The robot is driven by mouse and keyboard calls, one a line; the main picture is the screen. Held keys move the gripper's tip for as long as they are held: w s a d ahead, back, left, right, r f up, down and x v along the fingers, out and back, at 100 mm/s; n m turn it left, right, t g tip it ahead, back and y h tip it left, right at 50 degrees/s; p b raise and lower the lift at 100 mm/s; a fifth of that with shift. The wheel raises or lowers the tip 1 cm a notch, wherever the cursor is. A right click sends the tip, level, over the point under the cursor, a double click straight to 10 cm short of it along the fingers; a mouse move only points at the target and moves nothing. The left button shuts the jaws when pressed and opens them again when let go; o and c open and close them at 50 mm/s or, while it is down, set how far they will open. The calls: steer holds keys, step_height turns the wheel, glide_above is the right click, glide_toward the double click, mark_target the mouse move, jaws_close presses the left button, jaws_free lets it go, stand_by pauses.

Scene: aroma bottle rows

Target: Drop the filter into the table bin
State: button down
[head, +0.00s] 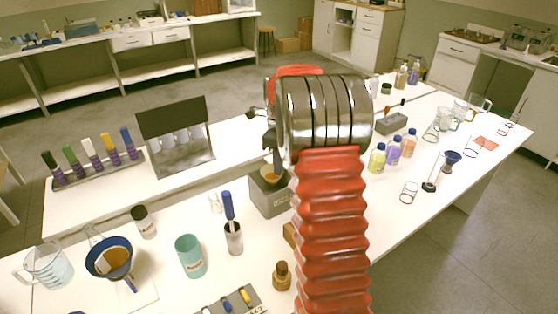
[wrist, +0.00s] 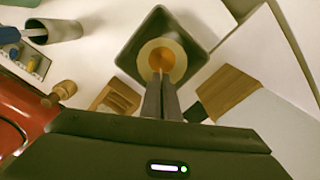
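The filter (wrist: 162,58) is a small pale cone with an orange-brown inside, seen from above in the wrist view. It also shows in the head view (head: 270,175), just below my gripper (head: 277,158). The two dark fingers of my gripper (wrist: 161,80) are close together, with their tips pinching the filter's near edge. The table bin (wrist: 128,57) is a dark grey box with a square opening, and the filter appears over that opening. In the head view the bin (head: 268,203) stands on the table. My arm hides part of its right side.
A blue dripper (head: 112,259), a teal cup (head: 190,257) and a grey cup with a blue-handled tool (head: 233,238) stand left of the bin. A wooden block (wrist: 118,97) and a brown stopper (head: 282,276) are near it. Several bottles and glassware stand to the right.

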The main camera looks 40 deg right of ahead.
steer(key=shift+f, duration=1.85)
steer(key=c, duration=2)
jaws_free()
steer(key=shift+r, duration=0.15)
step_height(320, 180, up, 13)
steer(key=shift+r, duration=0.2)
steer(key=shift+n, duration=0.3)
